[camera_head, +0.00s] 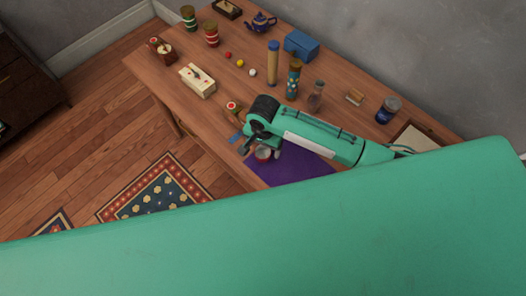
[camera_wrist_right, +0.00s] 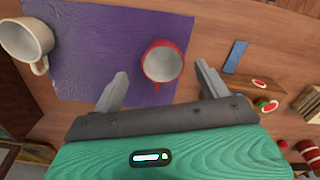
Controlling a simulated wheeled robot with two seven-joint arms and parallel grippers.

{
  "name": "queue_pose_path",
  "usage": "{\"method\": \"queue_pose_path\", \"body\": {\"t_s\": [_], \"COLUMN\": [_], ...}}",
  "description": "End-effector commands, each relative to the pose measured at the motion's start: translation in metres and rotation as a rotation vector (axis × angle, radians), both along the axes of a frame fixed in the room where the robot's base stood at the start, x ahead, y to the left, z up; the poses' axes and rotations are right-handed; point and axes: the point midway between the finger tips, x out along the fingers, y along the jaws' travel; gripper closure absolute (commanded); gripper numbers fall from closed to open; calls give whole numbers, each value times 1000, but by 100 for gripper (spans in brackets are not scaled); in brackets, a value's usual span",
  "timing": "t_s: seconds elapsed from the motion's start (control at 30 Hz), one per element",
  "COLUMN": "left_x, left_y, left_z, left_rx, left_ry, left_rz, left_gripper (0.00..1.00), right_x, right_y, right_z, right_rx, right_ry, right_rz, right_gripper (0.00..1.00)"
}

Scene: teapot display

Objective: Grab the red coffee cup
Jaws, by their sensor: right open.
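The red coffee cup (camera_wrist_right: 163,62), white inside, shows from above in the right wrist view. It is on the purple mat (camera_wrist_right: 110,35) at the mat's edge. In the head view the cup (camera_head: 263,154) is small and partly hidden under my right arm. My right gripper (camera_wrist_right: 162,71) is open, with one finger to each side of the cup in the picture. The fingers look apart from the cup; I cannot tell their height above it. My right gripper (camera_head: 252,146) also shows in the head view. My left gripper is not in view.
A white cup (camera_wrist_right: 28,42) is at the mat's left edge in the wrist view. A blue flat piece (camera_wrist_right: 235,56) lies right of the cup. Across the table (camera_head: 222,83) stand jars, bottles, a blue box (camera_head: 301,45) and a teapot (camera_head: 261,22).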

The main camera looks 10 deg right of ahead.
Motion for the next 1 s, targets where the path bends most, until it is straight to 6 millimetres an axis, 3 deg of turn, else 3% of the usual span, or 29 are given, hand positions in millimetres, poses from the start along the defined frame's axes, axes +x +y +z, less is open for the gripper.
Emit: {"method": "queue_pose_path", "body": {"t_s": [0.2, 0.3, 0.57, 0.83, 0.87, 1.0], "left_x": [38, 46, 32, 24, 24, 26], "left_y": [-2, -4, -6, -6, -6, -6], "left_z": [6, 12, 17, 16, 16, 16], "left_rx": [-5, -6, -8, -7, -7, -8], "left_ry": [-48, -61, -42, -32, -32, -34], "left_rz": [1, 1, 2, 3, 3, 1], "left_gripper": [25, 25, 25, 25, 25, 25], "right_x": [1, 4, 6, 6, 6, 6], "right_y": [0, 0, 1, 1, 0, 0], "right_z": [-13, -24, -55, -59, -59, -59], "right_rx": [-2, -2, -1, 0, 0, 0], "right_ry": [1, 0, 1, -1, -1, -1], "right_rz": [0, -1, 0, 0, 0, 0], "right_gripper": [23, 23, 23, 23, 25, 53]}}
